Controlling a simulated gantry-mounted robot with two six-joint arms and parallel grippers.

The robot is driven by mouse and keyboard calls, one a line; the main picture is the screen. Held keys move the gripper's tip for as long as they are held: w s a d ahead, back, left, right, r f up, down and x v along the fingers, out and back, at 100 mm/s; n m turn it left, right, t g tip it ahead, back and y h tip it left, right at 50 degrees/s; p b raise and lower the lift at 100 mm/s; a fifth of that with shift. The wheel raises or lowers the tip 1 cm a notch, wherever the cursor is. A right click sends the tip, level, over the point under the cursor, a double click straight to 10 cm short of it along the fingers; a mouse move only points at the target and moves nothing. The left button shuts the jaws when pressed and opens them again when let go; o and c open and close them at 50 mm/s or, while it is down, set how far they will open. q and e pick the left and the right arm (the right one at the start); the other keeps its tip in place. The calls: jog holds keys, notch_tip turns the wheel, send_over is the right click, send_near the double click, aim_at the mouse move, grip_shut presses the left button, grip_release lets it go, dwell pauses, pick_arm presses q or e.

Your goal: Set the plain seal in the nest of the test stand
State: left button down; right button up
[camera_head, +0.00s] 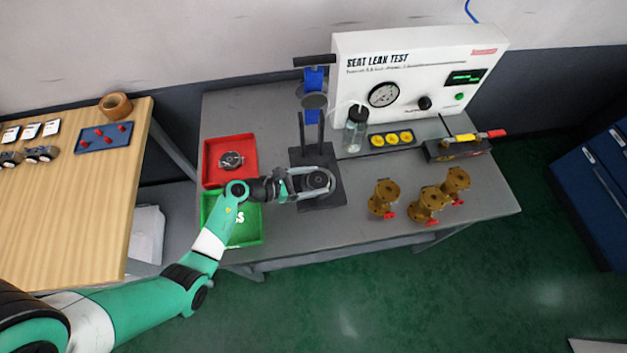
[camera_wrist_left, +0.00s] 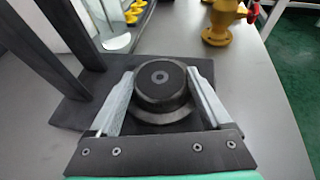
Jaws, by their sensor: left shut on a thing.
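My left gripper (camera_head: 300,185) is over the base of the test stand (camera_head: 326,200), and its two fingers also show in the left wrist view (camera_wrist_left: 160,95). They are shut on a round dark piece (camera_wrist_left: 160,85) with a small centre spot, which I take for the plain seal. In the head view the round piece (camera_head: 318,179) is at the fingertips. A paler round rim shows under it, perhaps the nest; I cannot tell whether the piece touches it. The stand has two dark uprights and a blue press part (camera_head: 314,80) above. My right gripper is not in view.
A red tray (camera_head: 207,165) holding a round part (camera_head: 231,161) and a green tray (camera_head: 255,237) lie left of the stand. Brass valves (camera_head: 383,198) stand to the right. A clear bottle (camera_head: 355,132) and the leak-test panel (camera_head: 425,60) are behind. The table's front right is clear.

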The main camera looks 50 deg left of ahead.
pick_arm(q)
jog(key=shift+f, duration=0.15)
grip_release()
jog(key=shift+s+r, duration=0.15)
jog(key=shift+r, duration=0.15)
jog(key=p+v, duration=0.3)
jog(key=v, duration=0.8)
jog(key=shift+s, duration=0.3)
jog(key=shift+a, duration=0.15)
